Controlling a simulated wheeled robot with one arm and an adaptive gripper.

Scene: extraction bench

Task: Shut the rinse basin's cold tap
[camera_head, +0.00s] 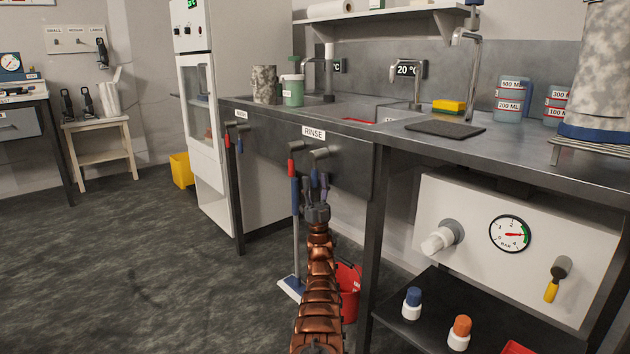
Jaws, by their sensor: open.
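The rinse basin's front panel carries a RINSE label (314,133). Below the label, the cold tap has a grey hub (320,153) with a blue lever (314,179) hanging down from it. Left of it is the hot tap's red lever (291,167), also hanging down. My gripper (316,188) is open and points up and away at the panel. Its fingers overlap the lower end of the blue lever in the picture. I cannot tell whether they touch it. The rinse spout (415,88) stands above the basin by a 20 °C display (408,70).
A blue-gripped floor tool (295,240) stands upright just left of my arm, and a red bucket (349,285) is to its right. Another basin's red lever (228,138) and blue lever (240,143) hang further left. A lower shelf (430,330) holds bottles. The floor at left is clear.

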